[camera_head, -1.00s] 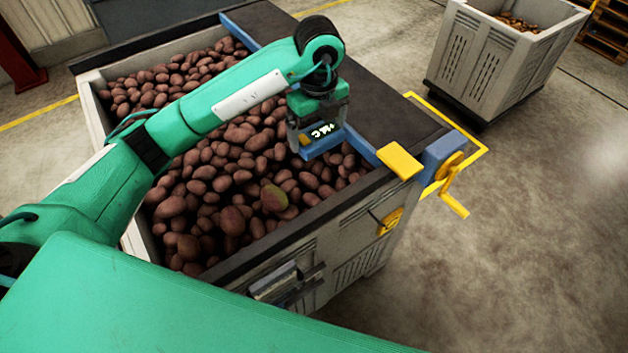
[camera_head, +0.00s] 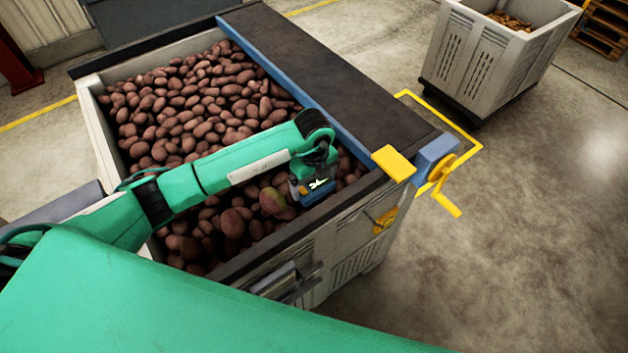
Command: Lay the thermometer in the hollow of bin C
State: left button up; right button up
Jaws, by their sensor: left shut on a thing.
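The thermometer (camera_head: 316,187) is a small blue device with a lit display and a yellow-orange patch at its left end. My left gripper (camera_head: 313,174) is shut on it, just above or at the potatoes near the front right of the large pale bin (camera_head: 97,128). I cannot tell whether the thermometer touches the potatoes. The bin is full of reddish-brown potatoes; no letter on it is readable. No hollow shows clearly; the arm and gripper cover part of the heap. My right gripper is out of view.
A dark board (camera_head: 325,72) with a blue edge bar (camera_head: 300,92) covers the bin's right side. A yellow block (camera_head: 393,163) and yellow crank (camera_head: 440,180) sit at its near end. Another bin (camera_head: 480,60) stands far right.

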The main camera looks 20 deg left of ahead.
aim_at(314, 185)
pick_arm(q)
jog(key=shift+f, duration=0.35)
jog(key=shift+f, duration=0.1)
jog(key=shift+f, duration=0.15)
jog(key=o, duration=0.7)
jog(key=shift+r, duration=0.55)
notch_tip(314, 185, up, 11)
jog(key=b, duration=0.3)
jog(key=shift+r, duration=0.2)
